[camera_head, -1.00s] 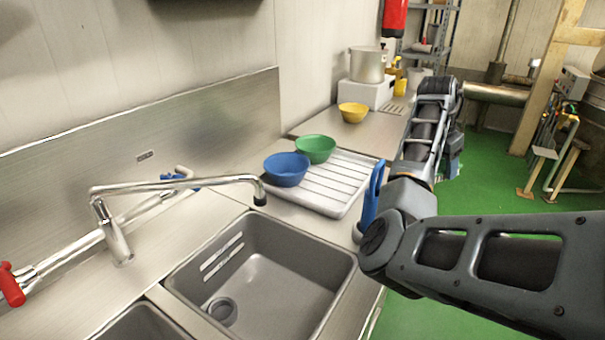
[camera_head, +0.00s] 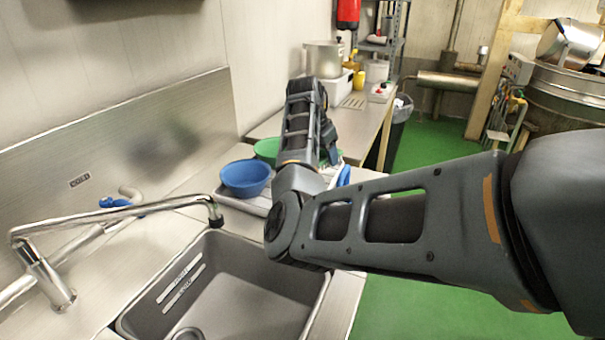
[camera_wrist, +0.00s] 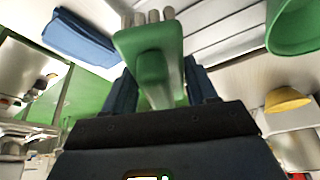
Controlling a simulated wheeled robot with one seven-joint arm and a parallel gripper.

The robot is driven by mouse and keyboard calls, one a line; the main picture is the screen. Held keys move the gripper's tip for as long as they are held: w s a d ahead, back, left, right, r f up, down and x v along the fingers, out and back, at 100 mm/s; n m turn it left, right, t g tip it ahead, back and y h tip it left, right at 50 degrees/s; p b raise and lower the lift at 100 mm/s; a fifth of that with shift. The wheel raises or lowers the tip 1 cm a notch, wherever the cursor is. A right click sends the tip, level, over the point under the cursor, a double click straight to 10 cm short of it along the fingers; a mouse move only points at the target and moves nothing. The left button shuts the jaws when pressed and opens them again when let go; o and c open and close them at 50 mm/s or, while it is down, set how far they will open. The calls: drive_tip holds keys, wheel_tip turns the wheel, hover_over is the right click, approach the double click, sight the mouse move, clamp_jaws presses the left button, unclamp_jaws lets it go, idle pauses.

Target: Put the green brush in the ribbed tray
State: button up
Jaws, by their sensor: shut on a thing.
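The green brush (camera_wrist: 150,50) is in my gripper (camera_wrist: 160,92), between its two fingers, in the wrist view. Its pale bristle tufts point toward the top of that picture. The ribbed tray (camera_wrist: 222,38) shows behind the brush as pale parallel slats; the gap between brush and tray cannot be told. In the head view, the tray (camera_head: 247,207) stands on the counter beyond the sink, and my arm covers much of it. The gripper and brush are hidden behind the arm there.
The sink (camera_head: 235,285) and tap (camera_head: 120,212) are in front. A yellow bowl (camera_wrist: 287,99) shows in the wrist view.

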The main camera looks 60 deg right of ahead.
drive_tip(key=w+f, duration=0.1)
drive_tip(key=w+a+f, duration=0.1)
drive_tip(key=w, duration=0.1)
drive_tip(key=w+f, duration=0.1)
drive_tip(key=w, duration=0.1)
drive_tip(key=shift+w+a+f, duration=0.15)
drive_tip(key=shift+w+f, duration=0.05)
drive_tip(key=shift+f+b, duration=1.45)
drive_tip(key=shift+f, duration=0.5)
drive_tip(key=shift+f, duration=0.2)
drive_tip(key=o, duration=1.2)
drive_tip(key=b+v, duration=0.1)
drive_tip(key=v, duration=1.1)
drive_tip(key=shift+r, duration=0.2)
